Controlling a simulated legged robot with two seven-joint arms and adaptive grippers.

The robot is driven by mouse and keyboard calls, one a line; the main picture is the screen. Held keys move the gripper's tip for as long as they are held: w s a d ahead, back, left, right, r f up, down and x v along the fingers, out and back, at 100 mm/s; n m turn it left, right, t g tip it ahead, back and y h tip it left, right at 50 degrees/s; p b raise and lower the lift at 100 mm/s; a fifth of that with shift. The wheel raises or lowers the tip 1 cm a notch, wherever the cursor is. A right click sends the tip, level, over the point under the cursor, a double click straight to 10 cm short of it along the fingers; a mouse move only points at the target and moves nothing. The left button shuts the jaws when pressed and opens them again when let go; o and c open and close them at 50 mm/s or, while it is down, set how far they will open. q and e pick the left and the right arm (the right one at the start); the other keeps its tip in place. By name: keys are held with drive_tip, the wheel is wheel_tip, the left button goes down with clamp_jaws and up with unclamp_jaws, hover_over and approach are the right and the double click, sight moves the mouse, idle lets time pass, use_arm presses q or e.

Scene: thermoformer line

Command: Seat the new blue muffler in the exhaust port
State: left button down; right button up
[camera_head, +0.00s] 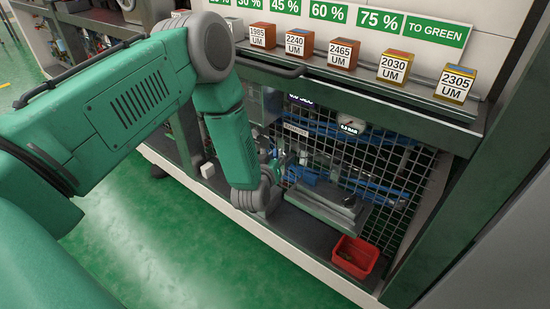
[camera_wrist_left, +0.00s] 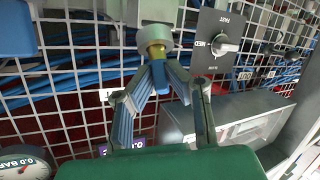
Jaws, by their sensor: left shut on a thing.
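My left gripper (camera_wrist_left: 160,78) is shut on the blue muffler (camera_wrist_left: 158,72), which shows between its two fingers in the left wrist view. The muffler's brass end (camera_wrist_left: 156,48) points up at the grey round exhaust port (camera_wrist_left: 150,34). The brass end is at or just under the port's mouth; I cannot tell how far in it sits. In the head view my left gripper (camera_head: 277,162) is small and partly hidden by its wrist, in front of the wire mesh. My right gripper is not in view.
A mode knob (camera_wrist_left: 224,46) sits on a dark plate right of the port. A grey metal box (camera_wrist_left: 232,120) is below it. Wire mesh with blue hoses lies behind. A red bin (camera_head: 356,257) stands on the lower ledge, and labelled boxes (camera_head: 342,53) line the shelf above.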

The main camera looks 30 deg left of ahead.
use_arm(q)
drive_tip(key=shift+w+f+b, duration=0.3)
drive_tip(key=shift+f+b, duration=0.1)
drive_tip(key=shift+f, duration=0.1)
drive_tip(key=c, duration=1.5)
unclamp_jaws()
drive_tip(key=v, duration=1.2)
